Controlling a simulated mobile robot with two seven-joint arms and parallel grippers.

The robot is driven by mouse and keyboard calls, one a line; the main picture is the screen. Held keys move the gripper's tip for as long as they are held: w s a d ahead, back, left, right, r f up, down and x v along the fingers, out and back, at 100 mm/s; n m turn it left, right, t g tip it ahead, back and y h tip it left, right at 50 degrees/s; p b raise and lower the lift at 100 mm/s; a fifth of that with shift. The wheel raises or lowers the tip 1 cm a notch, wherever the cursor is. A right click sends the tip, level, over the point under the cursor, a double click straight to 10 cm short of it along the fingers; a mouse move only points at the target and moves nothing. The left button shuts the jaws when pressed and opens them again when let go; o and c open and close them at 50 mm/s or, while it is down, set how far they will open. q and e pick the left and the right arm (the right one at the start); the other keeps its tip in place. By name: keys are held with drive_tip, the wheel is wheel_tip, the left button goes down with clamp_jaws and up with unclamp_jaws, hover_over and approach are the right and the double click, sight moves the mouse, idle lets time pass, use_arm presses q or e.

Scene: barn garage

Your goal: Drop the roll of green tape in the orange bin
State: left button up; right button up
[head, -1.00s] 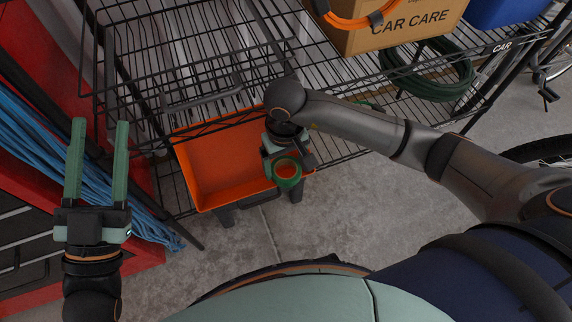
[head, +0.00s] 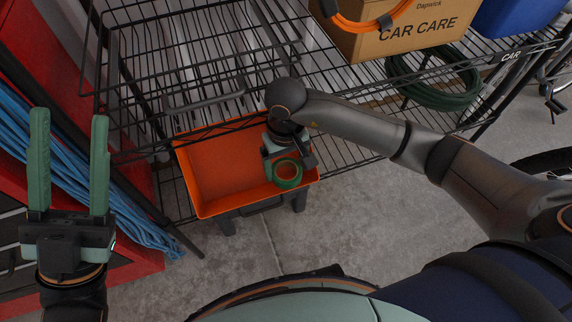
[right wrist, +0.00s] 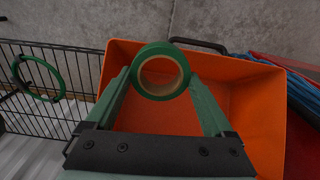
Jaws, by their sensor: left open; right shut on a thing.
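The roll of green tape (head: 287,173) is held by my right gripper (head: 286,165) over the right part of the orange bin (head: 218,170). In the right wrist view the tape roll (right wrist: 161,49) sits between the tips of the green fingers, with the bin (right wrist: 262,110) below and around it. The bin's inside looks empty where it shows; my right gripper hides part of it. How high the roll is above the bin's floor is hard to tell. My left gripper (head: 70,160) is open and empty at the left, away from the bin.
A black wire shelf (head: 190,60) stands behind and over the bin's back edge. A cardboard box (head: 400,32) and a coiled green hose (head: 435,90) are on the right. Blue cords (head: 75,170) hang by the red cabinet on the left. The concrete floor in front is partly clear.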

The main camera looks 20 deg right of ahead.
drive_tip(key=o, duration=1.1)
wheel_tip(320, 180, up, 3)
drive_tip(key=shift+p, duration=0.45)
use_arm(q)
drive_tip(key=w+a+f+n+g+y+p, duration=0.1)
drive_tip(key=w+f+n+g+y+p, duration=0.1)
drive_tip(key=w+f+n+y, duration=0.4)
drive_tip(key=shift+w+f+y, duration=0.25)
drive_tip(key=shift+f+y, duration=0.75)
drive_tip(key=shift+f, duration=1.05)
use_arm(e)
drive_tip(key=shift+r, duration=4.8)
use_arm(q)
drive_tip(key=shift+a, duration=0.1)
